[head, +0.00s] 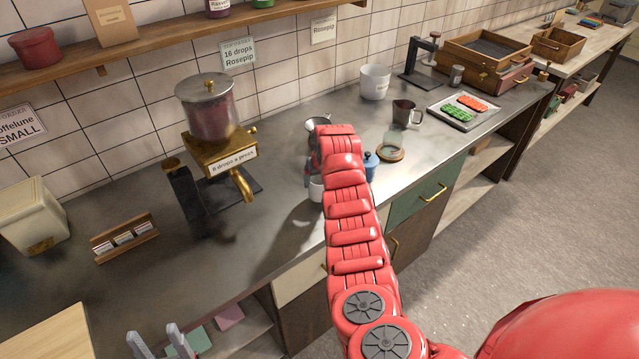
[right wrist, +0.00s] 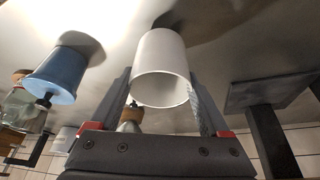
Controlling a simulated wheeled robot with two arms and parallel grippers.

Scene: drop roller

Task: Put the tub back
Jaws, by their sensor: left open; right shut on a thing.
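A small white tub (right wrist: 160,58) is between my right gripper's fingers (right wrist: 160,85), which are shut on it. Its open mouth shows in the right wrist view, which is turned over, with the counter at the top. In the head view the tub (head: 316,189) is low by the steel counter, partly hidden by my red right arm. Whether it touches the counter is unclear. My left gripper (head: 161,345) is open and empty at the bottom left edge of the head view.
A brass dispenser (head: 212,140) with a spout stands left of the tub. A white bucket (head: 375,81), a dark jug (head: 405,114) and a tray (head: 463,111) stand further back. The counter's front middle is clear.

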